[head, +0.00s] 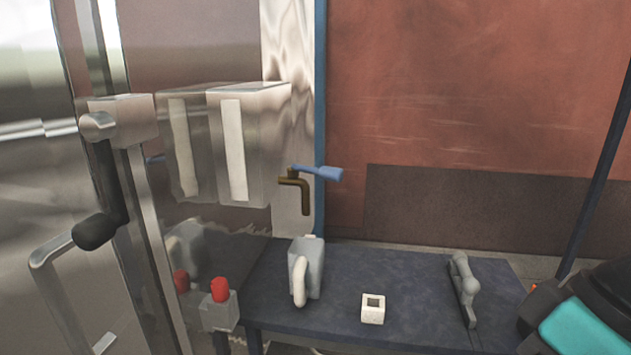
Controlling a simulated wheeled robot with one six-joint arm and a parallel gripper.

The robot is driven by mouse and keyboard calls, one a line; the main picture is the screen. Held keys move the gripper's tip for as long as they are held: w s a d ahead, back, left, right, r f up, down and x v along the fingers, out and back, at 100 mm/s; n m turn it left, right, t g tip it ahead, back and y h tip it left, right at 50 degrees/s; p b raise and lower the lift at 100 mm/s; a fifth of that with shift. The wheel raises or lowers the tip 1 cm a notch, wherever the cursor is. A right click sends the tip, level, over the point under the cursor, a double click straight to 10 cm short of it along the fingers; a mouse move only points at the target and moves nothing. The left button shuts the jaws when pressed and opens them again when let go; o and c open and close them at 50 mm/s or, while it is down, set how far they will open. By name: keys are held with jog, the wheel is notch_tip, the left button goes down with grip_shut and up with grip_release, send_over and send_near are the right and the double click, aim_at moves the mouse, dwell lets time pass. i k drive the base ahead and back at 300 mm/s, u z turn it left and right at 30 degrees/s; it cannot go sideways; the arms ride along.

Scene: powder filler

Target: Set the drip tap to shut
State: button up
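The drip tap (304,193) is a small brass-coloured tap with a downturned spout, in the middle of the head view beside the shiny metal cabinet. Its blue lever (320,172) sits on top and points to the right, nearly level in the picture. I cannot tell from this view alone whether that position is open or shut. My gripper is not in view. A black and teal part at the lower right looks like my own arm, and it is well apart from the tap.
A dark table (415,296) stands below the tap. A black crank handle (105,200) and a red button (220,290) are at left.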

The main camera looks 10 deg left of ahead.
aim_at(326, 172)
jog(key=u, duration=0.85)
jog(key=i, duration=0.55)
jog(key=z, duration=0.9)
